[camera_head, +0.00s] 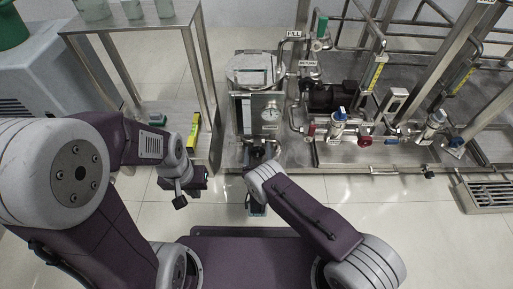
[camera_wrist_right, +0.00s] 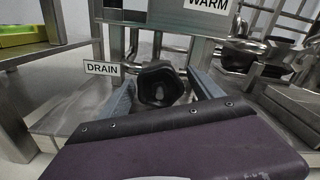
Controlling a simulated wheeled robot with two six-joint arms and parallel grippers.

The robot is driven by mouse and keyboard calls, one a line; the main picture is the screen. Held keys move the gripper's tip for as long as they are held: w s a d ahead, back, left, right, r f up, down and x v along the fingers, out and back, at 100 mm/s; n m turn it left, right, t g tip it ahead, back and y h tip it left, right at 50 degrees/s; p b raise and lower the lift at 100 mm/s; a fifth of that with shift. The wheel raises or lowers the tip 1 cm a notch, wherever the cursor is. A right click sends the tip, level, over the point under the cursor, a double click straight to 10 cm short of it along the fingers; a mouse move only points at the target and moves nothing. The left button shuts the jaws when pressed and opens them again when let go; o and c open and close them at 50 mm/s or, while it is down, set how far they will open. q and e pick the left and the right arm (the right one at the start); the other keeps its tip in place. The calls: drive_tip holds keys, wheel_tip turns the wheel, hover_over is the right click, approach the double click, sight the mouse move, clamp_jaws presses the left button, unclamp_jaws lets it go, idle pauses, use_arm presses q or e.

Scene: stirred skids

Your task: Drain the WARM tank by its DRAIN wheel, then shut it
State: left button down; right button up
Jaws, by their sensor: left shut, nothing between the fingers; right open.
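The WARM tank (camera_head: 250,68) is a steel vessel in a frame with a round gauge on its front, left of the pipe skid. Its WARM sign (camera_wrist_right: 208,4) shows at the top of the right wrist view. The DRAIN label (camera_wrist_right: 101,68) stands left of a black lobed drain wheel (camera_wrist_right: 158,88). My right gripper (camera_wrist_right: 164,80) is open, with one finger on each side of the wheel; I cannot tell if they touch it. My left gripper (camera_head: 183,196) is shut and empty, left of the tank and apart from it. Any flow from the drain is hidden.
A steel table (camera_head: 130,24) with cups stands at the left; a yellow-green box (camera_head: 194,132) is on its lower shelf. Pipes, a dark pump (camera_head: 332,97) and valves with a red wheel (camera_head: 365,141) fill the right. A floor grate (camera_head: 490,195) lies far right.

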drive_tip(key=c, duration=1.4)
drive_tip(key=shift+o, duration=0.2)
